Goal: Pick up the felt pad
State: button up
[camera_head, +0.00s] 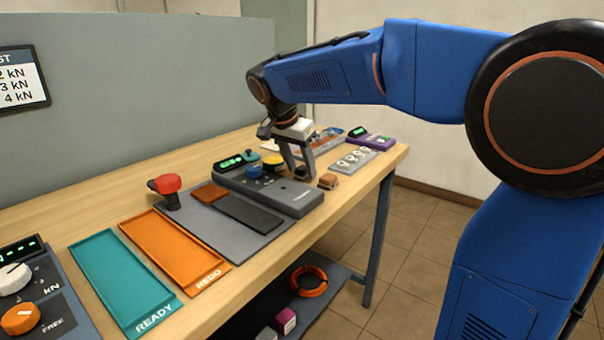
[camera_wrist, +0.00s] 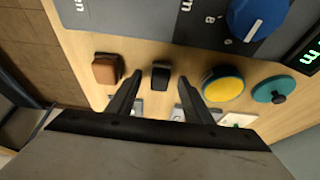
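My gripper (camera_head: 301,177) reaches down over the bench just behind the grey device; it is open. In the wrist view my gripper (camera_wrist: 160,79) has its two fingers apart, with a small dark block (camera_wrist: 161,72) between and just beyond the fingertips. No label names the felt pad; this dark block may be it, but I cannot be certain. The brown block (camera_head: 328,181) also shows in the head view. The dark block is hidden there.
The grey device (camera_head: 268,188) with a blue knob stands close to my gripper. A teal-topped knobbed piece (camera_wrist: 276,90) sits beyond the yellow disc. A grey tray with rings (camera_head: 353,160) and a purple device (camera_head: 371,138) are at the far end. Orange (camera_head: 172,248) and teal trays lie nearer.

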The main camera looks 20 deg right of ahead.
aim_at(300, 168)
jog(key=c, duration=1)
notch_tip(300, 168, up, 10)
jog(key=shift+o, duration=0.4)
